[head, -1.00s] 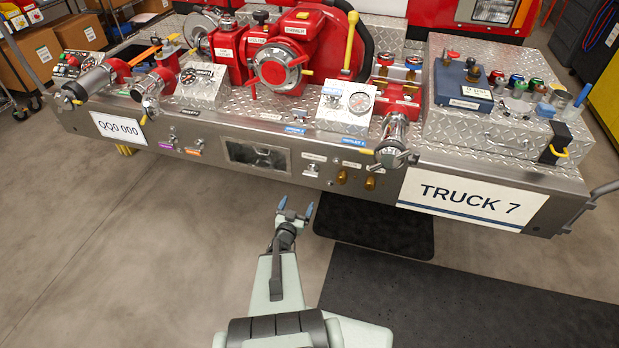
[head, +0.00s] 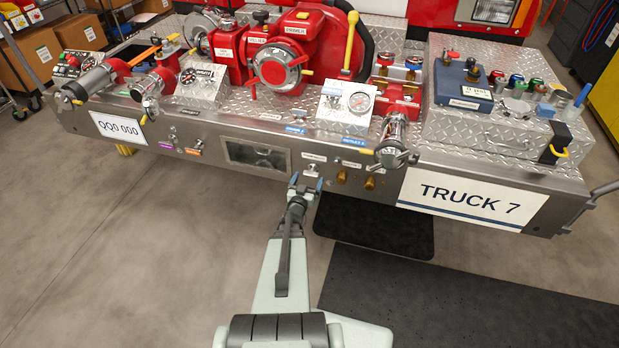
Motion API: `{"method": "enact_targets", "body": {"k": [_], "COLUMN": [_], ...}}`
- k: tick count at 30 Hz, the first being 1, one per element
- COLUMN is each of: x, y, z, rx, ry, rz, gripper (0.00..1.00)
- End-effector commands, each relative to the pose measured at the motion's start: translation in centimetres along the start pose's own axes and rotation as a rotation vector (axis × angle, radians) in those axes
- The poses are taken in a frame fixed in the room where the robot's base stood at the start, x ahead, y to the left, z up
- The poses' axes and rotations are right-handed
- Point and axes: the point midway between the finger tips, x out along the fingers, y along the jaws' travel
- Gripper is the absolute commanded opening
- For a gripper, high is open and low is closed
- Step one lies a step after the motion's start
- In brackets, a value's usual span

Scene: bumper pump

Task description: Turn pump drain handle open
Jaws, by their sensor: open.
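My gripper (head: 306,181) is open in front of the bumper's front panel, with its two blue-tipped fingers pointing at the panel. The fingertips sit just below a small white label (head: 314,157) whose text is too small to read. The small metal handle under this label is largely hidden, lying between or behind the fingertips. I cannot tell whether the fingers touch it. Which control is the pump drain handle cannot be read from the labels.
Two brass fittings (head: 369,183) stick out just right of my gripper. A recessed window (head: 257,157) lies to the left. A chrome outlet valve (head: 391,152) overhangs at the right, near the TRUCK 7 plate (head: 472,199).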

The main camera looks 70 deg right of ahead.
Motion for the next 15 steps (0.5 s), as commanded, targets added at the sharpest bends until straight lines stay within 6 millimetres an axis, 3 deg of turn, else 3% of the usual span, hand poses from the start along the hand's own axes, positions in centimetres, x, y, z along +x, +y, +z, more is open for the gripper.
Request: {"method": "enact_targets", "body": {"k": [6, 15], "x": [1.9, 2.3], "y": [0.0, 0.0], "z": [0.0, 0.0], "rx": [0.000, 0.000], "ry": [0.000, 0.000], "rz": [0.000, -0.001], "gripper": [0.94, 0.94]}}
